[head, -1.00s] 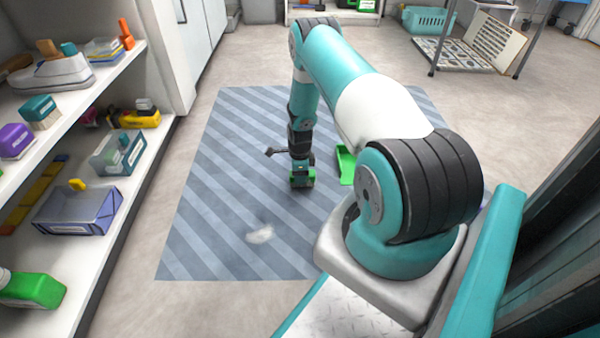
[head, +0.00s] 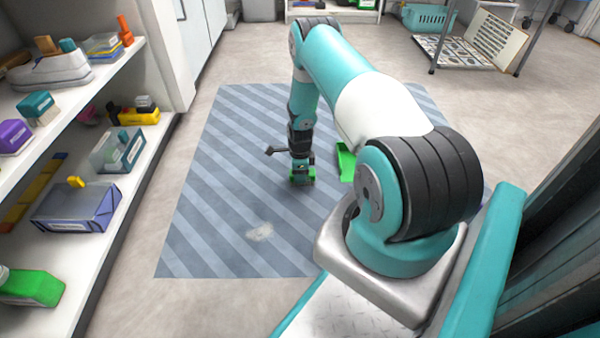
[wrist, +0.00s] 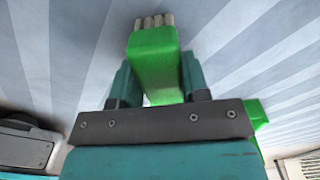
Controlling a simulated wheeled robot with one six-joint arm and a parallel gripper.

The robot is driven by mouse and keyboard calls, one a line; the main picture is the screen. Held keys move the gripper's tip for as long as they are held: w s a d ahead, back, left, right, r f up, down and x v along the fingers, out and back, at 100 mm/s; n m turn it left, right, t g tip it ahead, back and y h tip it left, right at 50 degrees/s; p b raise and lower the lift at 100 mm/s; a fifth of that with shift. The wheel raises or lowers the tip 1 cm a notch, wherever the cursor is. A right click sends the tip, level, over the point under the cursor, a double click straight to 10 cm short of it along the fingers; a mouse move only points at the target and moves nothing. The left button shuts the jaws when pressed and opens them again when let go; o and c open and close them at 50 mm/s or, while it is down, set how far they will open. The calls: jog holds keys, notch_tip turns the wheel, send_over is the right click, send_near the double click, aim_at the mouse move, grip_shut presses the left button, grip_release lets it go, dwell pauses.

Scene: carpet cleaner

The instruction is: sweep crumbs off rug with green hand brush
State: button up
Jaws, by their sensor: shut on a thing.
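The green hand brush (wrist: 153,62) is between the two teal fingers of my gripper (wrist: 158,84) in the wrist view, with pale bristles at its far end. In the head view, my gripper (head: 302,174) and the brush are low over the middle of the blue-grey striped rug (head: 215,200). I cannot tell whether the bristles touch the rug. A faint whitish patch, seemingly the crumbs (head: 259,232), lies on the rug nearer the front, apart from the brush.
A green dustpan-like thing (head: 345,162) lies on the rug just right of my gripper, partly hidden by my arm. A loaded shelf (head: 90,225) lines the left side. A wheeled trolley (head: 470,50) stands at the back right. The rug's left part is clear.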

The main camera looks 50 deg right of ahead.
jog(key=shift+f, duration=0.15)
jog(key=o, duration=1.2)
notch_tip(320, 180, up, 18)
jog(key=p, duration=0.9)
jog(key=shift+f+p, duration=0.25)
jog(key=shift+p, duration=0.15)
